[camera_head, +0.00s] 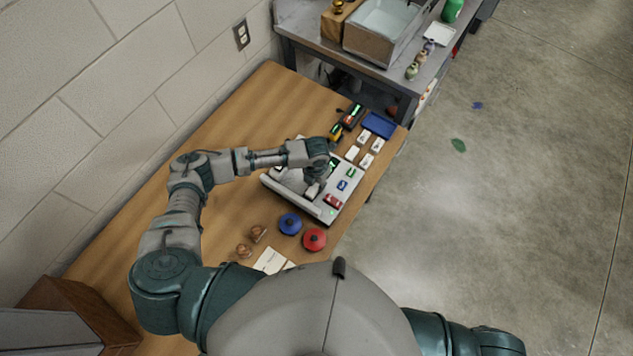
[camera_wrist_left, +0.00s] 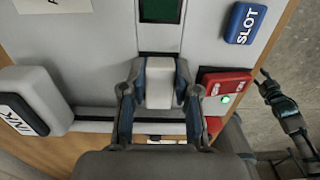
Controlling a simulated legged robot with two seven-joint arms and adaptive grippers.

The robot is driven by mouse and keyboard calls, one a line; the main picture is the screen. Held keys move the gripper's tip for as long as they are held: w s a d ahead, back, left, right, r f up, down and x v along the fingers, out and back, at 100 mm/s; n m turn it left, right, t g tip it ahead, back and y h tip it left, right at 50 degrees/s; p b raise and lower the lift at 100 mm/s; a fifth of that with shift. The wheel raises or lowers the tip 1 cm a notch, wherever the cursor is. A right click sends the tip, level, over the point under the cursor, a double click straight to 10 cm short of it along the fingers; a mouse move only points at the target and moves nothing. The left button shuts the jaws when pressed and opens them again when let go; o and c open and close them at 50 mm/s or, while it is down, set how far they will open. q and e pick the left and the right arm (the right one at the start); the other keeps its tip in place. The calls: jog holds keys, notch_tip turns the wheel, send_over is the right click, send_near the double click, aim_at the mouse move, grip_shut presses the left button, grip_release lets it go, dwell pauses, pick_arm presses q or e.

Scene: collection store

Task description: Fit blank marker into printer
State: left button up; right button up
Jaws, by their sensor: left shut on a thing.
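The printer (camera_head: 330,213) is a pale grey machine on the wooden table. In the left wrist view its face (camera_wrist_left: 90,70) fills much of the picture, with a dark green screen, a blue SLOT key and a red key beside a lit green spot. My left gripper (camera_head: 313,182) is over the printer. In the left wrist view its fingers (camera_wrist_left: 160,92) are shut on a plain whitish block, the blank marker (camera_wrist_left: 160,80), close over the printer's face. Whether the marker touches the printer is unclear. A dark gripper, my right one (camera_wrist_left: 268,86), shows at the right edge; its jaws are unclear.
Several white blocks (camera_head: 352,152) and a blue tray (camera_head: 382,124) lie beyond the printer. A blue knob (camera_head: 290,223) and a red knob (camera_head: 314,239) stand in front. A pale block marked INK (camera_wrist_left: 30,100) is at left in the wrist view. The table's left part is clear.

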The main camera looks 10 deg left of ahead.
pick_arm(q)
jog(key=shift+f, duration=0.1)
jog(key=o, duration=1.1)
notch_tip(320, 180, up, 12)
jog(key=shift+f, duration=0.1)
